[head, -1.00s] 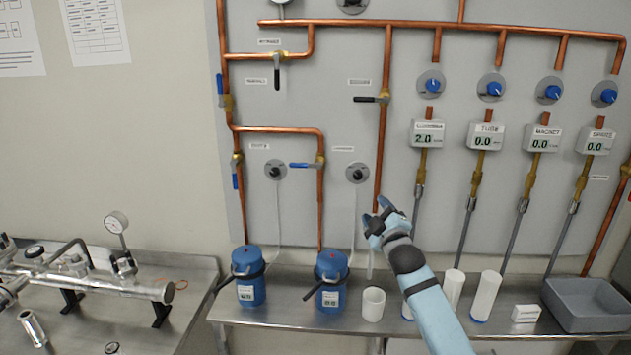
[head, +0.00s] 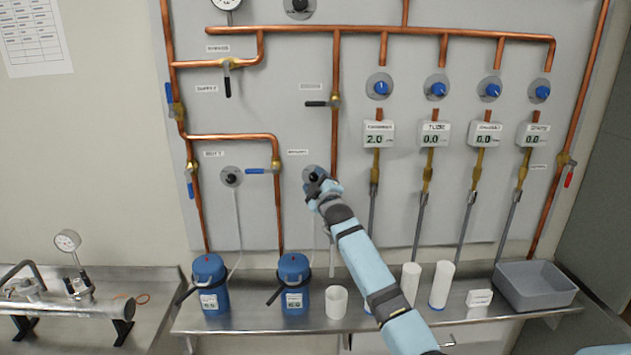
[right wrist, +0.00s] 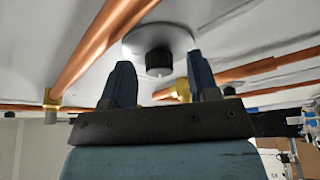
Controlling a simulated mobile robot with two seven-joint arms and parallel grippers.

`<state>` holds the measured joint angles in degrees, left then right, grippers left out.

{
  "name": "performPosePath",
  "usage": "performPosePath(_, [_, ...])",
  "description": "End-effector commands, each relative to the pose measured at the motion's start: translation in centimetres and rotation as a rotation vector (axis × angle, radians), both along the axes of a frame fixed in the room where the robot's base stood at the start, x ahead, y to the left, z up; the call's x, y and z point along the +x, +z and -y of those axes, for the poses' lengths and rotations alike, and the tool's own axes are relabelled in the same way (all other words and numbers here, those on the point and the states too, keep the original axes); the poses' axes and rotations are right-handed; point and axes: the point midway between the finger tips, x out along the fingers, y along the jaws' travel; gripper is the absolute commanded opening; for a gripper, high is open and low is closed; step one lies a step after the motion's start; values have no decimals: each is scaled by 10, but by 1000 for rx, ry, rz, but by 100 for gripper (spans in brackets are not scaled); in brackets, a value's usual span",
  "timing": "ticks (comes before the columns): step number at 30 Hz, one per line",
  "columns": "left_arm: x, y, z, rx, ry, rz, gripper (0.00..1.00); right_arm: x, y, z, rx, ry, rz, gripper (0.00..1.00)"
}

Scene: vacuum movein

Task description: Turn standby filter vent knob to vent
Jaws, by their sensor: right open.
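Two black vent knobs on round grey plates sit low on the panel. The right one (head: 312,173) has a small label above it, too small to read. My right gripper (head: 320,188) is in front of this knob and partly covers it. In the right wrist view a black knob (right wrist: 158,63) on its pale round plate shows between the two blue fingertips of my open right gripper (right wrist: 160,80). I see gaps on both sides, with no contact. The left vent knob (head: 231,177) is uncovered. My left gripper is not in view.
Copper pipes (head: 335,140) run close beside the knob. A blue-handled valve (head: 262,171) is to its left and a black-handled valve (head: 322,103) above. Blue canisters (head: 294,280), a white cup (head: 336,301) and a grey bin (head: 537,285) stand on the steel bench below.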

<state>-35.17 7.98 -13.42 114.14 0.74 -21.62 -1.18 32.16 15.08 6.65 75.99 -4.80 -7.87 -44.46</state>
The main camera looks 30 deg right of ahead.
Motion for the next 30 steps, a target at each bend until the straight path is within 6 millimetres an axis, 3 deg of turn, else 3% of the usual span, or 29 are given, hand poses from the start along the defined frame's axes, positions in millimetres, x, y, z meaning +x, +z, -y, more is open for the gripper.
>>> performPosePath(6, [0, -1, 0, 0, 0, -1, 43, 0, 0, 0, 0, 0, 0, 55])
performPosePath(13, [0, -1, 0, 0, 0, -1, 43, 0, 0, 0, -1, 0, 0, 5])
performPosePath(23, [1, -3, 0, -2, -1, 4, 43, 0, -2, 0, 29, 0, 19, 5])
performPosePath(30, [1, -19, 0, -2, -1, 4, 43, 1, -5, -2, 147, 0, 90, 6])
